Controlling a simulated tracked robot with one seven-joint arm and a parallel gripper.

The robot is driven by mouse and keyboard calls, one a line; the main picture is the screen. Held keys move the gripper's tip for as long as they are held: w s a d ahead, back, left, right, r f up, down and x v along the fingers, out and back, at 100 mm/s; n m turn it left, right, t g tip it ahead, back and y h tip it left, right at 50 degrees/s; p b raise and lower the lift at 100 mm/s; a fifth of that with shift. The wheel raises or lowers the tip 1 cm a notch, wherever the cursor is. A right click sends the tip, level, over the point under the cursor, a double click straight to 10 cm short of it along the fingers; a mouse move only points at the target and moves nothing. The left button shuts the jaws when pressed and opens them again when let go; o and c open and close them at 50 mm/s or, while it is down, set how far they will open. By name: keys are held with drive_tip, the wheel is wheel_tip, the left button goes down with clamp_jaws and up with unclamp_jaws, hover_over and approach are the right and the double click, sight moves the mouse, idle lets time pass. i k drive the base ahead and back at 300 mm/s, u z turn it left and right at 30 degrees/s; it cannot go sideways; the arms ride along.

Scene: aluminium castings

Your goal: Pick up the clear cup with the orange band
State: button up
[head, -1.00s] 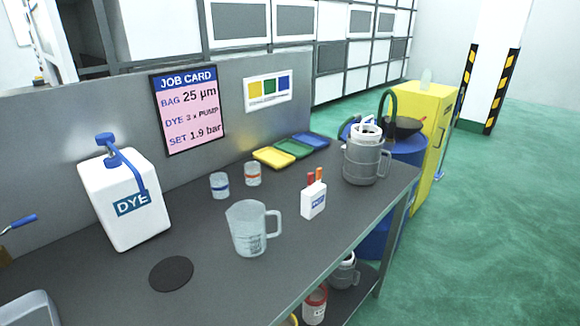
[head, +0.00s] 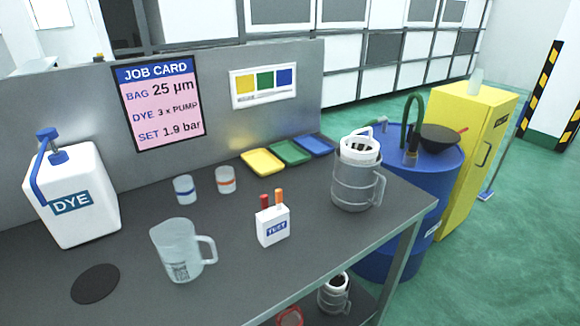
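The clear cup with the orange band (head: 225,180) stands upright on the grey bench in the head view, left of the yellow tray. A similar clear cup with a blue band (head: 184,190) stands just to its left, with a small gap between them. My gripper is not in view, so how it stands relative to the cup cannot be seen.
A clear jug (head: 178,250) and a white test box (head: 272,226) stand in front of the cups. The white dye bottle (head: 78,205) is at left, the grey canister (head: 353,185) at right. Yellow (head: 268,162), green (head: 290,152) and blue trays lie behind. A black disc (head: 95,284) lies front left.

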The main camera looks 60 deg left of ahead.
sight(226, 180)
drive_tip(key=z, duration=0.05)
drive_tip(key=i, duration=2.15)
drive_tip(key=u, duration=1.85)
drive_tip(key=i, duration=0.15)
drive_tip(key=u, duration=2.45)
drive_tip(key=i, duration=0.7)
drive_tip(key=u, duration=0.15)
